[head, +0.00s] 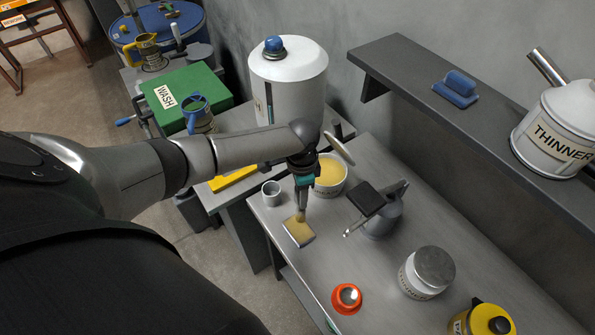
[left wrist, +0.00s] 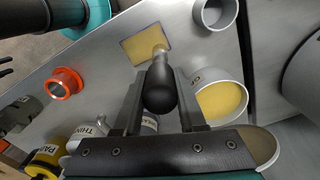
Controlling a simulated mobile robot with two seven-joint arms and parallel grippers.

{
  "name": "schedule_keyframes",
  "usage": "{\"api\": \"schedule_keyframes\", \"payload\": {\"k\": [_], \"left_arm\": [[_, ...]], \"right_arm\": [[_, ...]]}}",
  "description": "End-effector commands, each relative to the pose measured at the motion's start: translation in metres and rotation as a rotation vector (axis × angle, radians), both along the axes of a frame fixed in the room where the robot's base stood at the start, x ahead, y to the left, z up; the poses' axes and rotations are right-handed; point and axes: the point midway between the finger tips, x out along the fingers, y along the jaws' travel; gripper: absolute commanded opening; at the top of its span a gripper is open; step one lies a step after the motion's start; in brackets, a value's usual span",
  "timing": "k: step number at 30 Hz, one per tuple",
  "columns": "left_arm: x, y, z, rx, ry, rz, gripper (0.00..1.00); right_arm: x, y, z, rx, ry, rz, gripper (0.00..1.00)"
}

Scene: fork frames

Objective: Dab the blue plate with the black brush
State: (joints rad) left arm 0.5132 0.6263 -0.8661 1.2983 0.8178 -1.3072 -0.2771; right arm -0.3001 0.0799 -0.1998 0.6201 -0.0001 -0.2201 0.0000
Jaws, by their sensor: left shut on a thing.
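My left gripper (head: 303,183) is shut on the dark handle of the black brush (left wrist: 161,88), which points down with its tan bristles (head: 300,215) lowest. The plate (head: 299,234) is a small flat square on the grey bench, with a tan-yellow face and a thin bluish rim. It also shows in the left wrist view (left wrist: 140,46). The bristles are over the plate's edge nearest the yellow pot; whether they touch it I cannot tell.
A pot of yellow paint (head: 329,178) and a small grey cup (head: 271,192) stand close to the brush. A grey can (head: 383,222), an orange ring-shaped item (head: 347,298), a white tin (head: 425,275) and a yellow can (head: 480,320) stand further right. Bench space between plate and orange item is clear.

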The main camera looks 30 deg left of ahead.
Motion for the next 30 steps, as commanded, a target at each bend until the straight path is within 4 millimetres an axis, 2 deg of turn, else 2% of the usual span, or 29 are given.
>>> {"api": "schedule_keyframes", "payload": {"k": [11,22,30], "left_arm": [[0.003,-0.001,0.001,-0.001,0.001,-0.001,0.00],[0.003,-0.001,0.014,-0.001,-0.001,0.000,0.00],[0.003,-0.001,0.015,0.000,0.000,0.000,0.00]], "right_arm": [[0.000,0.000,-0.001,0.000,0.000,0.000,0.50],[0.000,0.000,0.006,0.000,0.000,0.000,0.50],[0.000,0.000,0.006,0.000,0.000,0.000,0.50]]}}
